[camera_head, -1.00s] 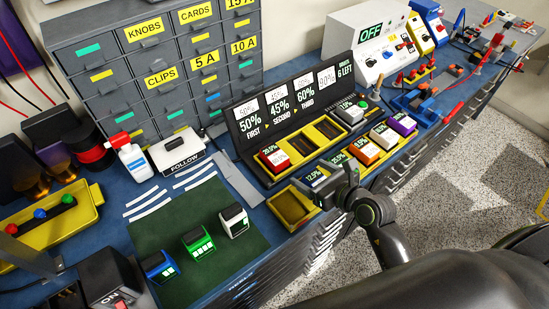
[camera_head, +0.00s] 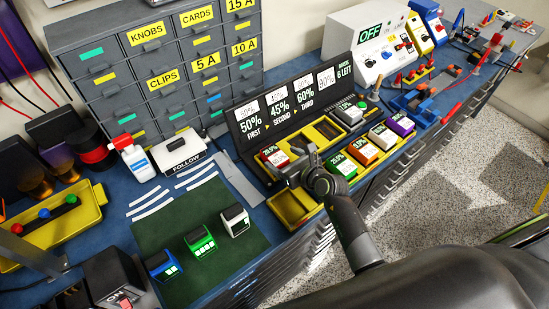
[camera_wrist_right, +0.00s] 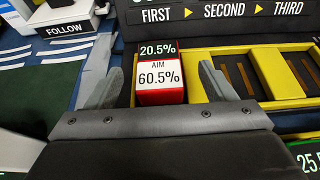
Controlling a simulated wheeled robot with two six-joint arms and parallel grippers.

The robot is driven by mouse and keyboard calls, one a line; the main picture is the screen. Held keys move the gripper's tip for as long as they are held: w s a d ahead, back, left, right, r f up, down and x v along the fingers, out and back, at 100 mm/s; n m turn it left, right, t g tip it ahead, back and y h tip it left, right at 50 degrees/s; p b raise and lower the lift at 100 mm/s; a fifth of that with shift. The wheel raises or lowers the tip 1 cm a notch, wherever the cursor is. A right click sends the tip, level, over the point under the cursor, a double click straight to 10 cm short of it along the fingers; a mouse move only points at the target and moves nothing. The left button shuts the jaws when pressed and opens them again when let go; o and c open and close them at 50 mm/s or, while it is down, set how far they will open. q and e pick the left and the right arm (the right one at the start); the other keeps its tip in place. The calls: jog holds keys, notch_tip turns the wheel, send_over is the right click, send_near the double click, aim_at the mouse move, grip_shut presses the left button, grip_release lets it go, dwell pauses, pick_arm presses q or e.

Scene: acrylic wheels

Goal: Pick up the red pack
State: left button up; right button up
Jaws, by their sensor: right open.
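The red pack (camera_head: 273,156) sits at the left end of the yellow tray, in front of the black sign board. In the right wrist view the red pack (camera_wrist_right: 160,74) shows a "20.5%" top label and a white "AIM 60.5%" face. My right gripper (camera_head: 290,167) is just in front of the red pack in the head view. In the right wrist view its two grey fingers (camera_wrist_right: 158,85) are open, one on each side of the pack, which stands between them. I cannot tell whether they touch it. My left gripper is not in view.
An empty yellow tray (camera_head: 270,203) lies in front. Green (camera_head: 342,167), orange (camera_head: 363,151), white (camera_head: 382,136) and purple (camera_head: 401,123) packs line the right. The black sign board (camera_head: 258,125) stands behind. A green mat (camera_head: 180,230) with three small packs is left.

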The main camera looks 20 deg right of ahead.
aim_at(275, 155)
jog(key=shift+x, duration=2.55)
jog(key=shift+s+a+f, duration=0.1)
jog(key=shift+s, duration=0.05)
jog(key=shift+c, duration=0.3)
jog(key=c, duration=1.2)
